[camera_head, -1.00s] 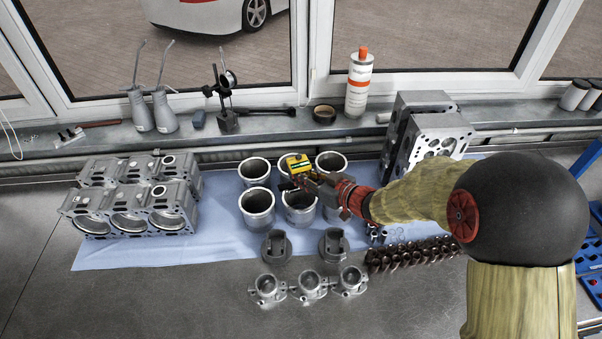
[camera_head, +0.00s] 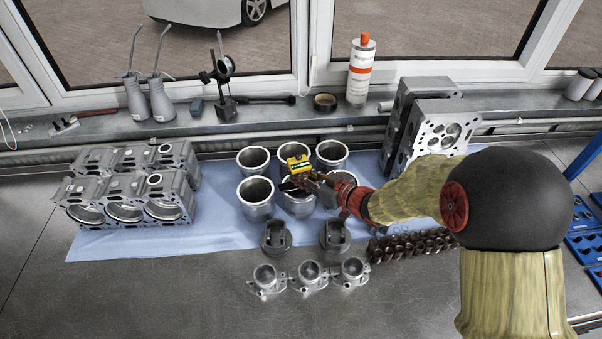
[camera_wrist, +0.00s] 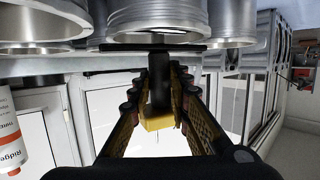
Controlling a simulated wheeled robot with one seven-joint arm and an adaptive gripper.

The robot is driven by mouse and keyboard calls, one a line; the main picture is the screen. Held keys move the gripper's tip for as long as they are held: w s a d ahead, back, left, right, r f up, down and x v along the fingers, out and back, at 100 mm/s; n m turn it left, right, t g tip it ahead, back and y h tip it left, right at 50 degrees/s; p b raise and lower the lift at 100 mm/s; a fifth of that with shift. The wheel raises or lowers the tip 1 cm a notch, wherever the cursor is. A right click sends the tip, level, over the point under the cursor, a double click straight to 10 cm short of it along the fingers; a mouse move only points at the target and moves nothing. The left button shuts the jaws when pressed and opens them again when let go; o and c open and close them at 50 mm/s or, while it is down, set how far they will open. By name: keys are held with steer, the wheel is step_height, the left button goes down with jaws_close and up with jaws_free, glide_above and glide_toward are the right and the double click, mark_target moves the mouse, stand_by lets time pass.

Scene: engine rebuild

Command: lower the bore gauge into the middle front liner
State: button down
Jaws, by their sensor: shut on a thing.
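My gripper (camera_head: 304,184) is shut on the bore gauge, whose yellow body (camera_head: 297,163) shows above the fingers. In the wrist view the yellow part (camera_wrist: 157,124) and dark stem (camera_wrist: 160,85) sit between my fingers (camera_wrist: 160,100). A dark crossbar (camera_wrist: 150,47) at the stem's end lies at the rim of a metal liner (camera_wrist: 155,18); whether it touches cannot be told. The middle front liner (camera_head: 297,207) stands upright in the head view, directly below the gauge and gripper. My gripper partly hides its mouth, so the gauge's depth is unclear.
Other liners stand close by: front left (camera_head: 256,200), back left (camera_head: 253,161) and back right (camera_head: 331,154). Two pistons (camera_head: 277,237) stand in front. An engine block (camera_head: 125,205) is at left and cylinder heads (camera_head: 440,128) at right.

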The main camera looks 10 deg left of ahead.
mark_target(301, 163)
steer(key=shift+f, duration=0.25)
stand_by(2.1)
steer(key=shift+r, duration=0.1)
steer(key=shift+r+p, duration=2.5)
steer(key=shift+r, duration=0.5)
steer(key=shift+f, duration=0.1)
